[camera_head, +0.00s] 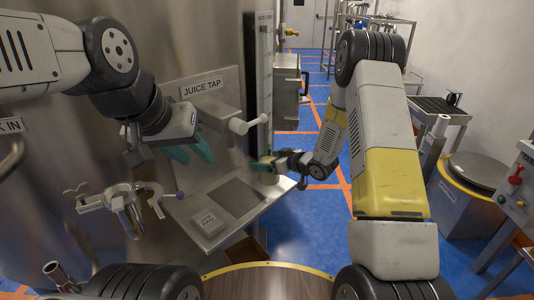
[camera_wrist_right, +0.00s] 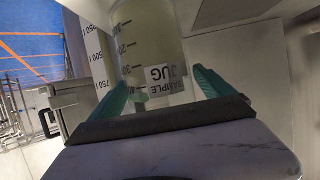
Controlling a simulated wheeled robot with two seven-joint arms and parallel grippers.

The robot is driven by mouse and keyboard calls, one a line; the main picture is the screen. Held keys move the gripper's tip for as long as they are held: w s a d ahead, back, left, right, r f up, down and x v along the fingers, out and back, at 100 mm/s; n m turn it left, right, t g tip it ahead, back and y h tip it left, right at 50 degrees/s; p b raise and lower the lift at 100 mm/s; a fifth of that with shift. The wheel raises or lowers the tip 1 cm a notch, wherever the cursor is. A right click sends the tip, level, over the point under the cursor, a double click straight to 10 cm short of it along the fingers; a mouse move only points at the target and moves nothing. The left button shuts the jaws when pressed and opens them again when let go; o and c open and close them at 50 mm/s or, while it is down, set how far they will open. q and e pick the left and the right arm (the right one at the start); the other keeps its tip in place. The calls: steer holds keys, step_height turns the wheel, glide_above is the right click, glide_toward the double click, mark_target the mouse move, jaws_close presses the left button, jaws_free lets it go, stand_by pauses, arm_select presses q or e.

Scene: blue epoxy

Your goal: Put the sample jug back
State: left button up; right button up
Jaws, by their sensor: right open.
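The sample jug (camera_wrist_right: 155,62) is a clear container with a printed scale and a "SAMPLE JUG" label, holding pale yellowish contents. In the right wrist view it stands between the two teal fingers of my right gripper (camera_wrist_right: 163,85), which are open, one on each side. Whether a finger touches it I cannot tell. In the head view my right gripper (camera_head: 268,165) is small, at the right edge of the steel shelf, and the jug is mostly hidden there. My left gripper (camera_head: 192,153) is open and empty in front of the juice tap panel (camera_head: 205,100).
The juice tap (camera_head: 245,123) sticks out above a steel shelf with a dark drain grate (camera_head: 235,196) and a small labelled box (camera_head: 207,222). A tall graduated gauge (camera_head: 264,70) stands behind.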

steer(key=v, duration=1.1)
steer(key=s+d+r+m+h, duration=0.2)
steer(key=d+r+h, duration=0.25)
steer(key=r, duration=0.35)
steer(key=s+d+r+m+h, duration=0.2)
steer(key=d+r+m+h, duration=0.15)
steer(key=d+r, duration=0.35)
steer(key=s+a+r+m+g, duration=0.1)
steer(key=s+r, duration=0.1)
steer(key=s, duration=0.6)
steer(key=s+a+r+m+g, duration=0.1)
steer(key=s+a+r, duration=0.1)
steer(key=s, duration=0.6)
steer(key=s+a+r+m+g, duration=0.1)
steer(key=s+r, duration=0.2)
steer(key=s, duration=0.5)
steer(key=shift+s+a+y, duration=0.3)
steer(key=shift+s, duration=0.1)
